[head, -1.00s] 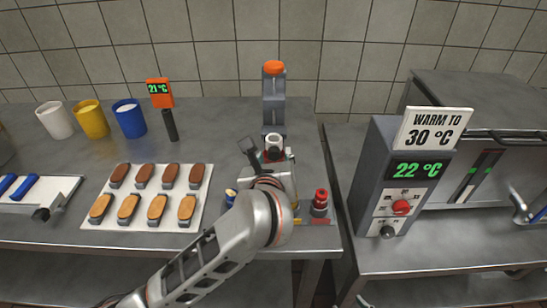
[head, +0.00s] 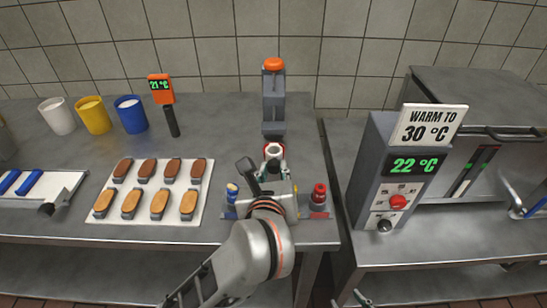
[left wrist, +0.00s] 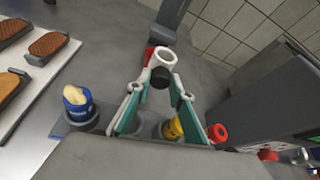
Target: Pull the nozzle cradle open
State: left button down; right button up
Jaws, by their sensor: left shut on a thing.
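The nozzle cradle, a white ring with red on it (head: 273,151), stands out in front of the grey dispenser (head: 273,95) with the orange top. It also shows in the left wrist view (left wrist: 163,58), with a small black knob (left wrist: 160,78) on its near side. My left gripper (head: 271,170) reaches it from the front. In the left wrist view its teal-backed fingers (left wrist: 160,85) close in on the black knob and appear to grip it. The exact contact is small and partly hidden. Only a small tip of my right gripper (head: 363,299) shows at the bottom edge.
A blue nozzle (left wrist: 78,105), a yellow nozzle (left wrist: 173,129) and a red nozzle (head: 319,194) stand around my left gripper. A tray (head: 98,219) of brown and tan pieces lies left. The control box (head: 390,150) stands right, across a gap between tables.

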pick_arm(q)
jog(key=shift+s, duration=0.45)
pick_arm(e)
jog(key=shift+w+r, duration=0.1)
pick_arm(q)
jog(key=c, duration=1.8)
grip_release()
pick_arm(e)
jog(key=shift+w+r, duration=0.1)
jog(key=shift+w, duration=0.1)
jog(key=shift+d, duration=0.1)
pick_arm(q)
jog(key=shift+w, duration=0.1)
pick_arm(e)
jog(key=shift+w+r, duration=0.1)
